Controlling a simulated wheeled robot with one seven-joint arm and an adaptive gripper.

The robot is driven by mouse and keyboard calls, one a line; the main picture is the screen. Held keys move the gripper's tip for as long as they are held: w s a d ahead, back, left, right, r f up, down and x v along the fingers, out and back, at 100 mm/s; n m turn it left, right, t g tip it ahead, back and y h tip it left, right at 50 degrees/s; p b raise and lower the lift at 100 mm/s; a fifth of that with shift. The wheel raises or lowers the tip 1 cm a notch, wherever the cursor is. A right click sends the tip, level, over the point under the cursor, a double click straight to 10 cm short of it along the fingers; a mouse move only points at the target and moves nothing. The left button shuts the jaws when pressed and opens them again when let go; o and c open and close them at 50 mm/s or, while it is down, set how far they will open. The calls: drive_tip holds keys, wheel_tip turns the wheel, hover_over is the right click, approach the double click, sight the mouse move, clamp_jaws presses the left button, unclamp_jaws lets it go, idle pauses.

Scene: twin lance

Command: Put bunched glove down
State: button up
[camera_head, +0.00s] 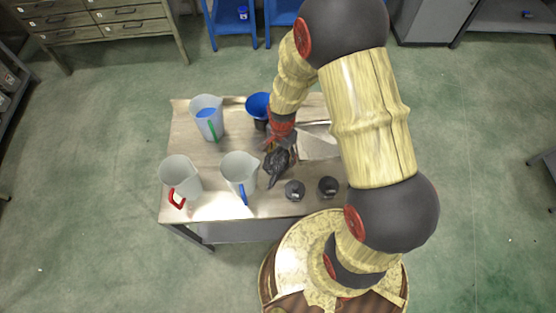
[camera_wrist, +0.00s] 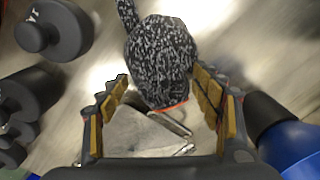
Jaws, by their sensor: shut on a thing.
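The bunched glove (camera_wrist: 160,55) is dark grey and speckled, with an orange-red edge. In the wrist view it sits between the two fingers of my gripper (camera_wrist: 160,88), which is shut on it. In the head view the glove (camera_head: 277,162) is a dark lump below my gripper (camera_head: 280,146), over the middle of the workbench (camera_head: 213,160). From these views I cannot tell whether the glove touches the bench top. My arm hides part of the bench's right side.
Three pale jugs stand on the bench: one with a green handle (camera_head: 207,112), one red (camera_head: 178,172), one blue (camera_head: 239,170). A blue container (camera_head: 258,104) stands behind my gripper. Two black weights (camera_head: 295,190) (camera_head: 328,186) sit at the front. A grey metal item (camera_head: 318,140) lies right.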

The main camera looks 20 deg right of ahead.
drive_tip(key=c, duration=0.3)
drive_tip(key=shift+c, duration=0.2)
drive_tip(key=shift+r, duration=0.45)
wheel_tip(320, 180, up, 2)
drive_tip(key=shift+r+p, duration=0.1)
drive_tip(key=shift+p, duration=0.55)
drive_tip(key=s+r+p, duration=0.3)
drive_tip(key=s+r, duration=0.7)
drive_tip(key=s, duration=0.4)
drive_tip(key=shift+a, duration=0.3)
drive_tip(key=shift+f, duration=0.1)
